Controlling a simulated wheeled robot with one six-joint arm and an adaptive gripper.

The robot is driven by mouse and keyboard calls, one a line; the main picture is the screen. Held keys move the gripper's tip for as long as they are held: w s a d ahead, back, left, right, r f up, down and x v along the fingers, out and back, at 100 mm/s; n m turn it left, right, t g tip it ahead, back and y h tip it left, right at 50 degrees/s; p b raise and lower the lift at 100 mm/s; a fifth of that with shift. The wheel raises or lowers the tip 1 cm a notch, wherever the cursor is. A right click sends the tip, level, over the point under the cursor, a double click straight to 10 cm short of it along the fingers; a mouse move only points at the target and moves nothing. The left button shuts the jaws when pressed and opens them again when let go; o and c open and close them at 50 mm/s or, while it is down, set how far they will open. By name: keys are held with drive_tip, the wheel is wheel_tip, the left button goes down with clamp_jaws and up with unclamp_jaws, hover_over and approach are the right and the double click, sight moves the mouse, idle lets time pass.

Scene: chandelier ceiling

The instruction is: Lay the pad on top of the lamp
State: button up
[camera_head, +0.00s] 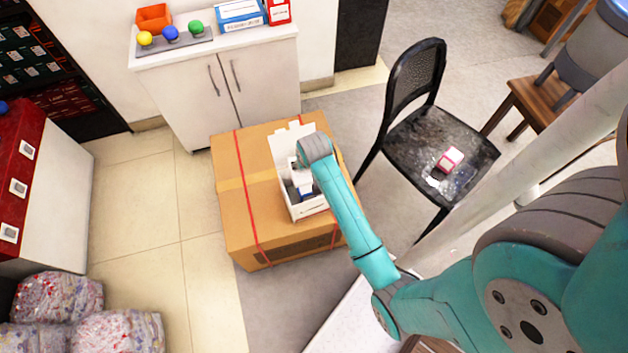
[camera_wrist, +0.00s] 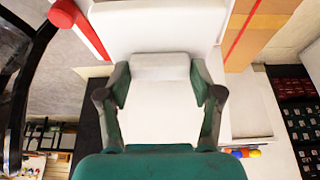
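My gripper (camera_wrist: 160,85) points down over a white open-topped carton (camera_head: 310,209) that stands on a large cardboard box. In the wrist view its two green fingers lie along both sides of a plain white block (camera_wrist: 160,110), and it appears shut on it. I cannot tell if this block is the pad. In the head view my wrist hides the fingers, and white and dark blue shapes show inside the carton below. A small pink-and-white box (camera_head: 450,159) lies on the black chair seat. I cannot make out a lamp for certain.
The cardboard box (camera_head: 237,200) has red straps. The black chair (camera_head: 410,150) stands close to its right. A white cabinet (camera_head: 215,95) behind holds colored balls, an orange bin (camera_head: 153,18) and boxes. Wrapped bundles (camera_head: 60,300) lie lower left. Floor left of the box is clear.

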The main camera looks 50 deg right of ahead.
drive_tip(key=shift+o, duration=1.4)
drive_tip(key=v, duration=1.2)
drive_tip(key=s+a+f+n+t, duration=0.4)
drive_tip(key=s+a+t, duration=0.1)
drive_tip(key=s+a, duration=0.65)
drive_tip(key=s+a+r+n+t+y, duration=0.1)
drive_tip(key=s+a+r+t, duration=0.2)
drive_tip(key=s+r, duration=0.4)
drive_tip(key=s+a+r+n+t+y, duration=0.1)
drive_tip(key=s+a+r+n+t, duration=0.1)
drive_tip(key=s+r, duration=0.6)
drive_tip(key=shift+s+a+r+t+y, duration=0.3)
drive_tip(key=shift+s+a+t, duration=0.2)
drive_tip(key=shift+s+a, duration=0.4)
